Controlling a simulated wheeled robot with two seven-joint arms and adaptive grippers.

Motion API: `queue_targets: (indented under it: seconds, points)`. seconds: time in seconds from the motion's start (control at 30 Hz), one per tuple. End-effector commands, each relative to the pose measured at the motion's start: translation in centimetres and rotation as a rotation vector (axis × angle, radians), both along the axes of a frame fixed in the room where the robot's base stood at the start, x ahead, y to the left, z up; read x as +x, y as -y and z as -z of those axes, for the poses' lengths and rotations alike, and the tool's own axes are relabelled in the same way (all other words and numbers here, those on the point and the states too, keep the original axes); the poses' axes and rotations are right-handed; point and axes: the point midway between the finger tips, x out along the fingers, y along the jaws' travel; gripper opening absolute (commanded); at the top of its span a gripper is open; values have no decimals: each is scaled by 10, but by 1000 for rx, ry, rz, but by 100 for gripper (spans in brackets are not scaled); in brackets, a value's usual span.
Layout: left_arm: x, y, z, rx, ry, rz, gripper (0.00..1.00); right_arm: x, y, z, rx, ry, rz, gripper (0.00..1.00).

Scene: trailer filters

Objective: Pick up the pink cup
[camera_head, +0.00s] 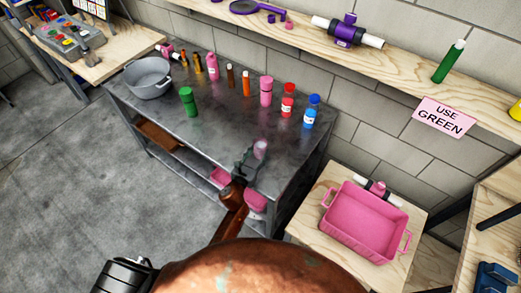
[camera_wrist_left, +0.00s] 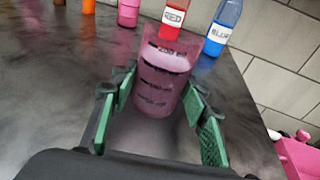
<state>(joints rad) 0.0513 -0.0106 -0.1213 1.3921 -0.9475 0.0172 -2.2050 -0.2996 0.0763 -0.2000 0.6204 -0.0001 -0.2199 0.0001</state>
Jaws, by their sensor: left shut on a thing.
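The pink cup (camera_wrist_left: 163,82) is a see-through pink beaker with dark level marks, upright between the green finger pads of my left gripper (camera_wrist_left: 160,108) in the left wrist view. In the head view the cup (camera_head: 260,148) shows small at the front right of the dark metal table (camera_head: 215,115). My left gripper (camera_head: 248,166) is at its near side, shut on it. The cup's lower part is partly hidden by the gripper in the head view. I cannot tell whether its base touches the table. My right gripper is not in view.
Behind the cup stand a red bottle (camera_head: 287,101), a blue bottle (camera_head: 311,111) and a pink container (camera_head: 266,91). A green container (camera_head: 188,101) and a grey pot (camera_head: 148,78) are farther left. A pink tray (camera_head: 365,225) sits on a wooden table at right.

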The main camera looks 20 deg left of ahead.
Motion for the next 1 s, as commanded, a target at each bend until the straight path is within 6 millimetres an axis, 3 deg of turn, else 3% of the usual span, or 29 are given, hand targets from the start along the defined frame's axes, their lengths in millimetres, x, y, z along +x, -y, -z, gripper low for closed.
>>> queue_targets:
  seconds: [0.3,0.7,1.0]
  points:
    - [0,0,0,0,0,0,12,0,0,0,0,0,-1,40]
    - [0,0,-3,0,2,1,12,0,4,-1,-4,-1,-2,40]
    - [0,0,-18,2,2,1,12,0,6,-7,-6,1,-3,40]
